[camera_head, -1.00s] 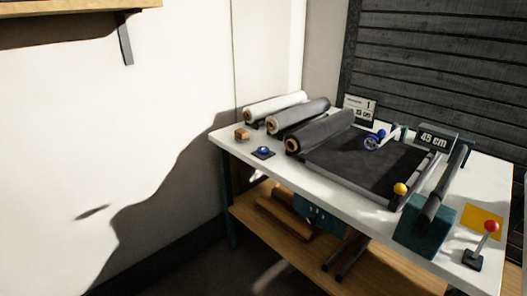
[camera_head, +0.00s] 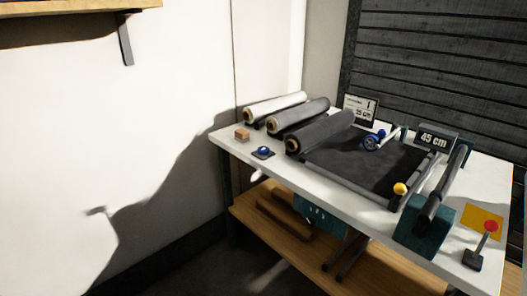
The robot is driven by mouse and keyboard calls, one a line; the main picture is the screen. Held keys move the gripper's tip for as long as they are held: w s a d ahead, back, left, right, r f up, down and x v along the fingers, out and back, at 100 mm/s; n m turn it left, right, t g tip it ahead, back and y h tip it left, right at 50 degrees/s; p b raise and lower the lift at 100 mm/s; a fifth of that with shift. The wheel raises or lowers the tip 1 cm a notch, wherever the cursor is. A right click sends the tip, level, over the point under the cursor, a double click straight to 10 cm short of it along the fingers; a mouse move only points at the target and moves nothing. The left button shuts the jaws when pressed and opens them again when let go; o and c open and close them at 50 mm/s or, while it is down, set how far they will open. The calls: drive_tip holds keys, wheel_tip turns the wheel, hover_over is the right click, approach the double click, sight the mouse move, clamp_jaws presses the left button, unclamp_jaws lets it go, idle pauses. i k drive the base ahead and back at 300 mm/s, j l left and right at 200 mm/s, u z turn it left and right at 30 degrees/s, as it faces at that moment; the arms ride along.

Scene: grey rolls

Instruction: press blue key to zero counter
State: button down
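The blue key (camera_head: 263,150) is a round blue button on a small dark base, near the left front edge of the white table. Nothing is touching it. The counter (camera_head: 434,139) is a dark box at the back right of the table, and its display reads 45 cm. My gripper is not in view; a shadow that looks like an arm falls on the left wall.
A small wooden block (camera_head: 242,134) stands left of the key. Several rolls (camera_head: 318,132) lie behind it, the nearest spread as dark sheet. A blue wheel (camera_head: 373,142), yellow knob (camera_head: 400,188) and red-topped lever (camera_head: 490,227) are further right.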

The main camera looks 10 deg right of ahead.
sight(262, 150)
drive_tip(key=i+j+u, duration=0.2)
drive_tip(key=i+u, duration=0.2)
drive_tip(key=i, duration=0.7)
drive_tip(key=i+l+u, duration=0.15)
drive_tip(key=i+u, duration=0.3)
drive_tip(key=i, duration=0.6)
